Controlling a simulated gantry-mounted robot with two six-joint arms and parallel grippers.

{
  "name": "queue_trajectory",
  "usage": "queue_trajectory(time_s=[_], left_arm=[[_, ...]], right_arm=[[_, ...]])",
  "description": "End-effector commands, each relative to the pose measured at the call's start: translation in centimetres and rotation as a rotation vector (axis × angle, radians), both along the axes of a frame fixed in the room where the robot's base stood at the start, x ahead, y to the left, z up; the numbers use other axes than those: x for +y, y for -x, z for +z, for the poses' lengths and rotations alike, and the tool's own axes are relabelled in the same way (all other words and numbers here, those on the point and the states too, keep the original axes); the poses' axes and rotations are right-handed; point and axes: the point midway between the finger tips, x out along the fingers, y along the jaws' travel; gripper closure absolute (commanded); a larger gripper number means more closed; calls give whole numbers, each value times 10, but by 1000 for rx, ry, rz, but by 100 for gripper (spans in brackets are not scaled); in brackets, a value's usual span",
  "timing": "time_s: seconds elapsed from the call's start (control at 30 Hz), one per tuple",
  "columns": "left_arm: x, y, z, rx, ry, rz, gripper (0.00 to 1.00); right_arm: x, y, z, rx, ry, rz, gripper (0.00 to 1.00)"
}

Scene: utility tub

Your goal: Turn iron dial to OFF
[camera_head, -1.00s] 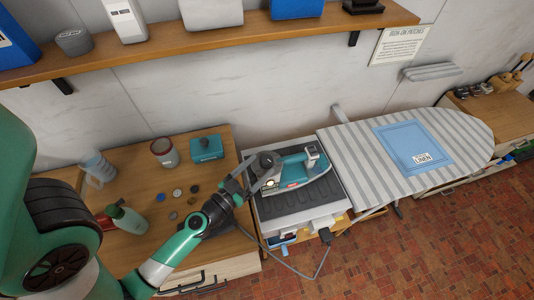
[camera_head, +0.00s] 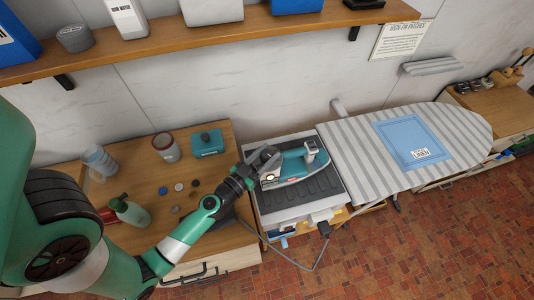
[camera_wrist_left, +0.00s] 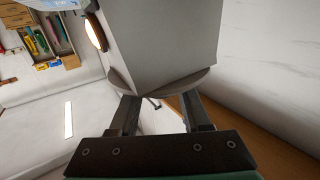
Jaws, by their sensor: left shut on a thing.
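The teal and white iron (camera_head: 297,168) sits on the dark ribbed pad (camera_head: 318,197) of a grey stand. My left gripper (camera_head: 266,158) is at the left end of the iron and partly hides it. In the left wrist view, a thin grey round dial (camera_wrist_left: 160,91) sits against a boxy grey body (camera_wrist_left: 165,45). My left gripper (camera_wrist_left: 158,104) is shut with its two fingers on the edge of this dial. I cannot read any dial marking or setting. My right gripper is not in view.
A striped ironing board (camera_head: 373,167) with a blue cloth (camera_head: 402,133) labelled LINEN stands to the right. A wooden cabinet (camera_head: 212,176) at left holds a teal box (camera_head: 206,143), a jar (camera_head: 166,147), a spray bottle (camera_head: 131,212) and several small discs. A shelf (camera_head: 160,45) runs above. A cord hangs in front.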

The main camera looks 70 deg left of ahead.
Motion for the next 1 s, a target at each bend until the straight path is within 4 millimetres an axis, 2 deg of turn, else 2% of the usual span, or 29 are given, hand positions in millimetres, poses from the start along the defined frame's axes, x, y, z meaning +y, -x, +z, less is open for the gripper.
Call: queue_trajectory(time_s=[0.47,0.57,0.8,1.0], left_arm=[[-1,-2,-1,12,9,80,100],[-2,-2,1,12,8,138,100],[-2,-4,7,5,5,333,100],[-2,-4,3,0,2,526,100]], right_arm=[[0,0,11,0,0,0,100],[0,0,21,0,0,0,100],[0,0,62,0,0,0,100],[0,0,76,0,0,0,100]])
